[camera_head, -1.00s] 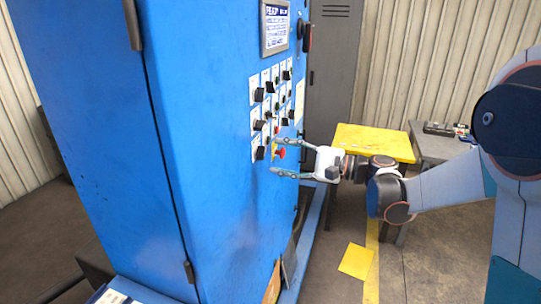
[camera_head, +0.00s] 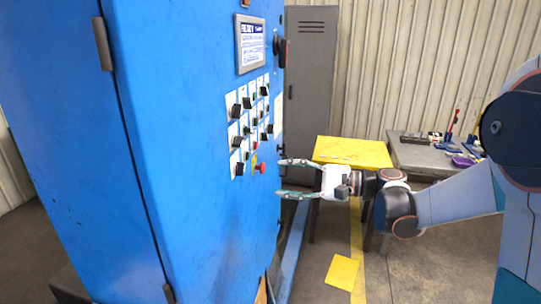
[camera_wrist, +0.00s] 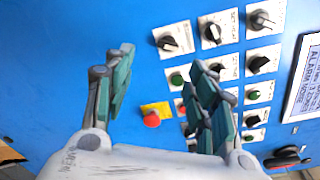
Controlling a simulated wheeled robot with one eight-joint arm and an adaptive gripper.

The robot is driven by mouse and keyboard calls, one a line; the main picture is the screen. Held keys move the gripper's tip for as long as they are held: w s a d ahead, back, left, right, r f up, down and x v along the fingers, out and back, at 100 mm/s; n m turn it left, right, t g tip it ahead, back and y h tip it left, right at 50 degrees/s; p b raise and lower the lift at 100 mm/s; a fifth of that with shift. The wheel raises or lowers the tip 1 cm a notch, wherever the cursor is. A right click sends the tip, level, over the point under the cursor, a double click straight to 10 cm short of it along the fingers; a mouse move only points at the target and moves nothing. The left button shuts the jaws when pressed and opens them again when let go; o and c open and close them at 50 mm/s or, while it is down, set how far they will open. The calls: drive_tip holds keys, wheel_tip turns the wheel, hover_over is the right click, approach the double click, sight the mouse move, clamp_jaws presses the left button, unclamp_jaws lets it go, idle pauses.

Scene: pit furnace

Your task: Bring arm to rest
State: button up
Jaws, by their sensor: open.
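My gripper (camera_head: 281,177) is open and empty in the head view, its fingers pointing left at the blue control cabinet (camera_head: 150,150). It is level with the lower part of the switch panel and to the right of the red push button (camera_head: 263,168). In the wrist view my gripper (camera_wrist: 158,95) has its two fingers spread apart, with the red push button (camera_wrist: 152,119) on its yellow plate seen between them. Nothing is held. The gap between fingertips and cabinet is hard to judge.
Several black rotary switches (camera_head: 237,111) sit on the cabinet face below a display (camera_head: 251,44). A yellow table (camera_head: 350,152) and a grey bench (camera_head: 425,158) with small tools stand behind my arm. A grey locker (camera_head: 308,70) is at the back. Open floor lies at lower right.

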drive_tip(key=s+a+f+n+h+b, duration=0.1)
drive_tip(key=s+f+n+h, duration=0.2)
drive_tip(key=s, duration=0.4)
drive_tip(key=s+a+f+n+h+b, duration=0.1)
drive_tip(key=s+f+h, duration=0.3)
drive_tip(key=s+h, duration=0.15)
drive_tip(key=s+d+f+n+h+b, duration=0.1)
drive_tip(key=s+d+f+n+h, duration=0.1)
drive_tip(key=s, duration=0.5)
drive_tip(key=s+d+f+n+t+h+b, duration=0.1)
drive_tip(key=s+d+f+n+h, duration=0.2)
drive_tip(key=s+d, duration=0.4)
drive_tip(key=d+n+h, duration=0.1)
drive_tip(key=d+h, duration=0.1)
drive_tip(key=shift+d+f+h, duration=0.15)
drive_tip(key=shift+f+h, duration=0.2)
